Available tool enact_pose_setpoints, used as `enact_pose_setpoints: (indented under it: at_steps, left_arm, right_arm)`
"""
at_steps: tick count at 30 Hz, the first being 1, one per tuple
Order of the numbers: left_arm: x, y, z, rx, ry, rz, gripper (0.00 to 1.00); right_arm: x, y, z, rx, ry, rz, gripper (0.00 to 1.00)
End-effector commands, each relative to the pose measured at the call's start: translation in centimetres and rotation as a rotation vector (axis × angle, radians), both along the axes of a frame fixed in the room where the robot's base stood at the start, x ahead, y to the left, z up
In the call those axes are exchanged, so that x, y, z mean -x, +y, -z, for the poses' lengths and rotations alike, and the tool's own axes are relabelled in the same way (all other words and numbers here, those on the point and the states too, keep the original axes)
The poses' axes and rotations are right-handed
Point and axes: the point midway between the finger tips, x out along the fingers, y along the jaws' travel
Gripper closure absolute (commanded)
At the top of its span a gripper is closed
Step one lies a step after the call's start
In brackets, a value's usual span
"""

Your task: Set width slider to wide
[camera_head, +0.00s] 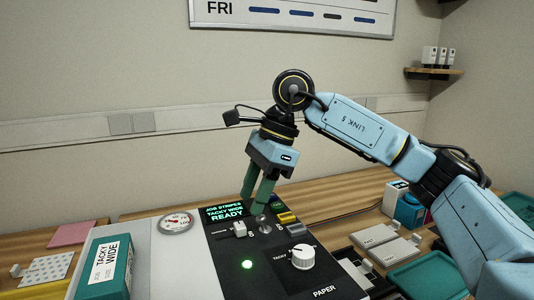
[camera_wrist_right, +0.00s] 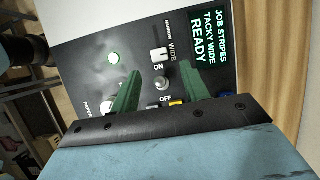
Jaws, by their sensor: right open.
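The width slider's pale knob (camera_head: 239,229) is on the black control panel (camera_head: 222,249). In the right wrist view the knob (camera_wrist_right: 158,54) sits beside the WIDE label, away from the smaller label at the slot's other end. My right gripper (camera_head: 252,216) points down over the panel, open and empty. A metal toggle switch (camera_wrist_right: 162,84), marked ON and OFF, shows between its green fingers (camera_wrist_right: 160,68) in the wrist view; contact cannot be told. The display (camera_head: 225,211) reads JOB STRIPES, TACKY WIDE, READY. My left gripper is out of view.
A green light (camera_head: 247,264) is lit and a white dial (camera_head: 303,257) stands on the panel. A gauge (camera_head: 175,222) and a teal TACKY WIDE box (camera_head: 105,268) are to the left. Yellow and grey buttons (camera_head: 288,219) lie right of the toggle. Trays and grey blocks (camera_head: 374,236) are further right.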

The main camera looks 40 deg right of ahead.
Motion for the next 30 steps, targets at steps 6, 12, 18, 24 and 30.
enact_pose_setpoints:
  at_steps: [6, 12, 18, 24, 30]
  left_arm:
    - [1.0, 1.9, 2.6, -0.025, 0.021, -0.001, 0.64]
    - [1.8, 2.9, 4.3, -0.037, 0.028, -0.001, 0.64]
    - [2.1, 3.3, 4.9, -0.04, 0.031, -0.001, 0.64]
    - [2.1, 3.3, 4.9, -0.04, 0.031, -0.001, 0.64]
    - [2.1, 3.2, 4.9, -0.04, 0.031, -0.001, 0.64]
  right_arm:
    - [0.4, -1.7, -4.6, -0.001, -0.002, 0.002, 0.55]
    - [0.7, -2.7, -6.8, 0.0, 0.0, 0.0, 0.55]
    - [0.8, -3.0, -7.5, 0.001, 0.001, 0.0, 0.55]
    - [0.8, -3.0, -7.5, 0.001, 0.001, 0.0, 0.55]
    - [0.8, -3.0, -7.5, 0.001, 0.001, 0.0, 0.55]
